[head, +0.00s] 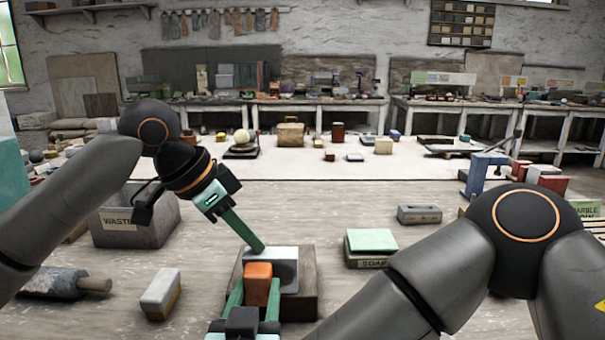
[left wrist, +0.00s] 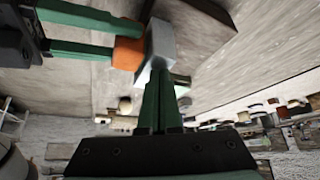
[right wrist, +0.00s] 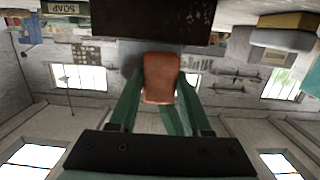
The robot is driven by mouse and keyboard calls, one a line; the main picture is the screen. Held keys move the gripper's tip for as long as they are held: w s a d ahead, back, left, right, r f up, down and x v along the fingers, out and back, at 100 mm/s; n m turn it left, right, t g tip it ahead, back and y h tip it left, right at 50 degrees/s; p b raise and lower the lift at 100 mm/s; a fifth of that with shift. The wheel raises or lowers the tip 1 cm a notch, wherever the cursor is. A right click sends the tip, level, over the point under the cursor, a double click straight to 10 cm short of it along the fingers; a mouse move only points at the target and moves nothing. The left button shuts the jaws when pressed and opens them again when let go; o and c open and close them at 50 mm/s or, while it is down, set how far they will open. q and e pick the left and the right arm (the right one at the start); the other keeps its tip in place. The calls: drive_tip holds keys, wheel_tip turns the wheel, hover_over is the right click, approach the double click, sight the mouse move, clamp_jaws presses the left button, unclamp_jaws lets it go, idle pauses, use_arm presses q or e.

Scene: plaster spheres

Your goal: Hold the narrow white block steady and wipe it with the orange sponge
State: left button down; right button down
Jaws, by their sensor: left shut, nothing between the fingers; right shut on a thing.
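The narrow white block (head: 287,274) stands on a brown stand (head: 302,300) in the head view; it also shows in the left wrist view (left wrist: 161,40). My left gripper (head: 258,246) is shut and empty, its fingertips at the block's top, seemingly touching it. My right gripper (head: 256,296) is shut on the orange sponge (head: 258,270), which is at the block's near face. The sponge also shows in the left wrist view (left wrist: 127,53) and fills the middle of the right wrist view (right wrist: 160,76). The sponge hides part of the block; contact between them is unclear.
A white and yellow block (head: 160,294) lies left of the stand. A grey waste bin (head: 135,228) stands behind it. A green-topped soap box (head: 371,243) and a grey metal box (head: 419,214) are to the right. Bare tabletop lies between them.

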drive_tip(key=shift+w, duration=0.2)
drive_tip(key=shift+f, duration=0.1)
drive_tip(key=shift+s+f, duration=0.1)
drive_tip(key=shift+f, duration=0.7)
drive_tip(key=shift+r, duration=1.8)
drive_tip(key=shift+d+f, duration=0.1)
drive_tip(key=shift+f, duration=1.75)
drive_tip(key=shift+r, duration=1.85)
